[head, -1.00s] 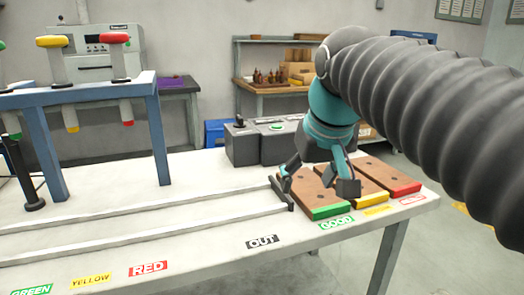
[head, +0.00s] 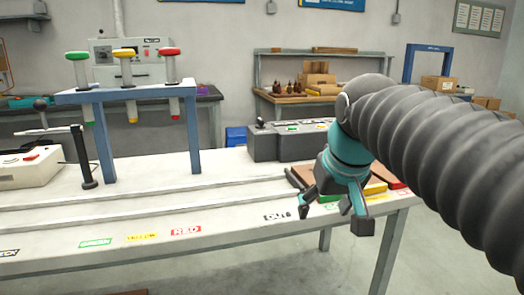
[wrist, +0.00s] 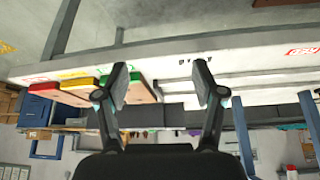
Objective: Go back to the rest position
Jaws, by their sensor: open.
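My gripper (head: 335,207) is open and empty in the head view. It hangs in the air at the right end of the white table (head: 130,245), in front of the sorting boards. In the wrist view my gripper (wrist: 163,85) shows two spread fingers with nothing between them. The boards show with green, yellow and red ends; the yellow-ended board (head: 375,189) is partly hidden behind my gripper. The green-ended board (wrist: 76,92) also shows in the wrist view.
A blue rack (head: 195,150) with green, yellow and red-handled tools stands on the table. Two rails (head: 130,205) run along the tabletop. A grey box (head: 263,145) sits behind the boards. A white device (head: 30,168) is at the left. The air in front of the table looks clear.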

